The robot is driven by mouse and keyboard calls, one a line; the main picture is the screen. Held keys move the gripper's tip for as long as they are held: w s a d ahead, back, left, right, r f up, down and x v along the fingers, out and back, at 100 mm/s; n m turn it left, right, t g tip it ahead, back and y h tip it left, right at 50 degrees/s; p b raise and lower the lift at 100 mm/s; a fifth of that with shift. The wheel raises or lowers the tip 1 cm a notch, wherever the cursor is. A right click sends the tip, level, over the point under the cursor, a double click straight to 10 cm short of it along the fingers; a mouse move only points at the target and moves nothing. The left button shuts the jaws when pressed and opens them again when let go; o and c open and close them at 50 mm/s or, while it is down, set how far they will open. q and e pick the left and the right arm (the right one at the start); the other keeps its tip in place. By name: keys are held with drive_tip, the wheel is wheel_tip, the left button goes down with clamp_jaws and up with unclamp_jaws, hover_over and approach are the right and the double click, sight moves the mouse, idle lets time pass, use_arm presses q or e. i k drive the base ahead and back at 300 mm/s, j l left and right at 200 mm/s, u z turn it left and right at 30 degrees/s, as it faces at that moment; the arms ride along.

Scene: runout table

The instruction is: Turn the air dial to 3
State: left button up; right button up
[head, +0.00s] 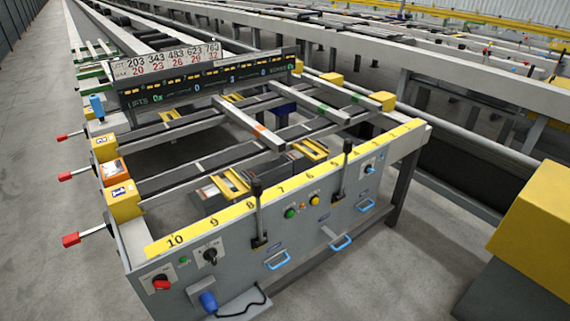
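Several controls sit on the grey front panel (325,247) of the runout table. A black dial (210,256) on a white plate is at the panel's left. A red knob (161,282) on a white plate is left of it and lower. A small blue knob (370,168) on a white plate is at the panel's right end. The labels are too small to read, so I cannot tell which one is the air dial or where it points. Neither of my grippers is in view.
Two upright black levers (258,215) (339,172), a green button (290,213) and blue handles (278,261) are on the panel. A blue device (208,301) with a black cable hangs low at left. Grey floor (370,275) in front is clear; a yellow-topped block (540,215) stands at right.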

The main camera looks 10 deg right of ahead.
sight(368, 169)
drive_tip(key=i+l+z, duration=0.1)
drive_tip(key=l, duration=0.25)
drive_tip(key=i+l, duration=0.25)
drive_tip(key=i+l+z, duration=0.15)
drive_tip(key=l, duration=0.25)
